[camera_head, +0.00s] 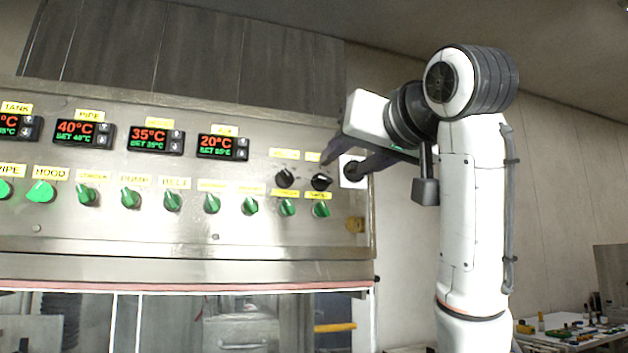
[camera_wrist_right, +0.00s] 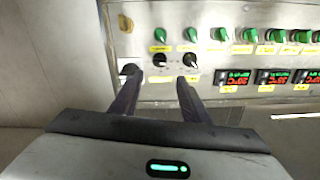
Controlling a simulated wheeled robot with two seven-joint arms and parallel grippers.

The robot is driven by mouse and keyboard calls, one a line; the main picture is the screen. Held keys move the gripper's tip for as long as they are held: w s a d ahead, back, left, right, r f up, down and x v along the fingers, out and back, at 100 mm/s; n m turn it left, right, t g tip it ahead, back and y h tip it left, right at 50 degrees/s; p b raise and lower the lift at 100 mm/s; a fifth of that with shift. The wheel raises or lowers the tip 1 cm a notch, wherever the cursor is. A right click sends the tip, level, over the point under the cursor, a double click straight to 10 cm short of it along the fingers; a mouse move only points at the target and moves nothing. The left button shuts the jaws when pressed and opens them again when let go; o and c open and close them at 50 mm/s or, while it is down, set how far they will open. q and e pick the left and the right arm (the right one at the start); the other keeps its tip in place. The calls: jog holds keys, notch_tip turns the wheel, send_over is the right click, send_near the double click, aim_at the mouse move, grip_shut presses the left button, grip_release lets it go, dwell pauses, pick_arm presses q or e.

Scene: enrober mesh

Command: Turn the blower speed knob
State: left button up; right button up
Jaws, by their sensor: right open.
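Two black knobs sit at the right end of the steel panel (camera_head: 120,228), a left one (camera_head: 285,178) and a right one (camera_head: 321,182). The yellow labels above them are too blurred to read, so I cannot tell which is the blower speed knob. My right gripper (camera_head: 340,166) is open and empty beside the right black knob. In the right wrist view my gripper (camera_wrist_right: 157,77) has its spread fingers pointing at the panel, with that right knob (camera_wrist_right: 158,60) beyond the gap and the left knob (camera_wrist_right: 190,60) near the other fingertip. My left gripper is out of view.
A dark round control on a white plate (camera_head: 347,183) is partly behind my right fingers. Green knobs (camera_head: 211,203) line the row below the black ones. Red-green temperature displays (camera_head: 223,146) sit to the left. A cluttered table (camera_head: 560,322) stands at the lower right.

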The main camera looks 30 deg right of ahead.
aim_at(323, 181)
jog(key=p+x, duration=0.3)
jog(key=x, duration=0.5)
jog(key=shift+w+d, duration=0.1)
jog(key=shift+w, duration=0.45)
jog(key=c, duration=1.1)
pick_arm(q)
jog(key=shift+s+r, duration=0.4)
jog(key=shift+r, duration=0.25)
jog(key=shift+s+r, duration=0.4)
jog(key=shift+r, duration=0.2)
pick_arm(e)
jog(key=shift+o, duration=0.2)
